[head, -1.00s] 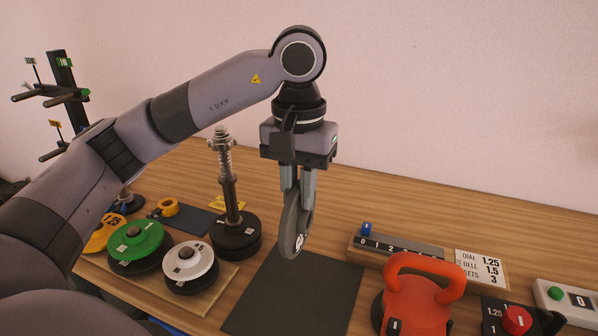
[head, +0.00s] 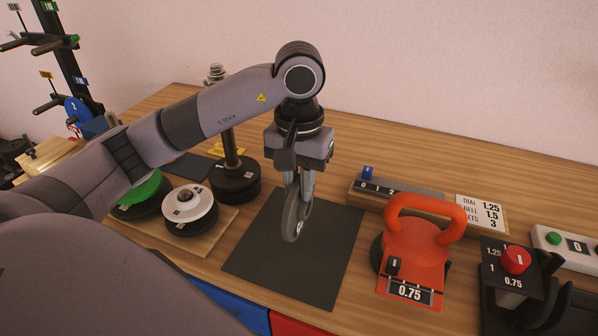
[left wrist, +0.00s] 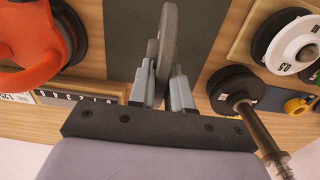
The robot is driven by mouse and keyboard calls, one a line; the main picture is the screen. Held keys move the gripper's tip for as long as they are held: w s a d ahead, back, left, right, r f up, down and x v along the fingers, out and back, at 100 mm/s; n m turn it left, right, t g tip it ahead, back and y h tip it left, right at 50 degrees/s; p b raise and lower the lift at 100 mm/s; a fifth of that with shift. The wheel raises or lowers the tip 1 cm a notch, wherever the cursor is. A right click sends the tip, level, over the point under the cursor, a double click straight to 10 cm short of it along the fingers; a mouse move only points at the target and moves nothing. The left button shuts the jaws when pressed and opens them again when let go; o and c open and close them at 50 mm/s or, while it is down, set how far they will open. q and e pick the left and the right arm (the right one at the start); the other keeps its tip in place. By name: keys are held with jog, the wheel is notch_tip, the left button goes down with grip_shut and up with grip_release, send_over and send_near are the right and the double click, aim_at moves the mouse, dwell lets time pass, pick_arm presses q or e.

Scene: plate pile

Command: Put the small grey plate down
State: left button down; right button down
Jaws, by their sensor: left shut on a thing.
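The small grey plate (head: 291,222) is held on edge, upright, by my left gripper (head: 299,190) in the head view. The plate hangs over the dark mat (head: 338,262); whether its lower rim touches the mat I cannot tell. In the left wrist view the grey plate (left wrist: 168,45) shows edge-on between the two fingers of my left gripper (left wrist: 163,85), which is shut on it. The mat (left wrist: 140,30) lies beyond the plate there. My right gripper is not in view.
An orange kettlebell (head: 408,252) stands right of the mat. A wooden board with white (head: 188,212) and green plates is at the left, and a post on a black base (head: 234,182) stands behind. A scale rail (head: 420,200) and a dial (head: 515,262) are at the right.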

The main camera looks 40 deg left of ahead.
pick_arm(q)
jog(key=shift+f, duration=0.95)
jog(key=shift+f, duration=0.15)
jog(key=c, duration=1.4)
grip_release()
jog(key=shift+f, duration=0.1)
jog(key=o, duration=0.3)
jog(key=shift+o, duration=0.2)
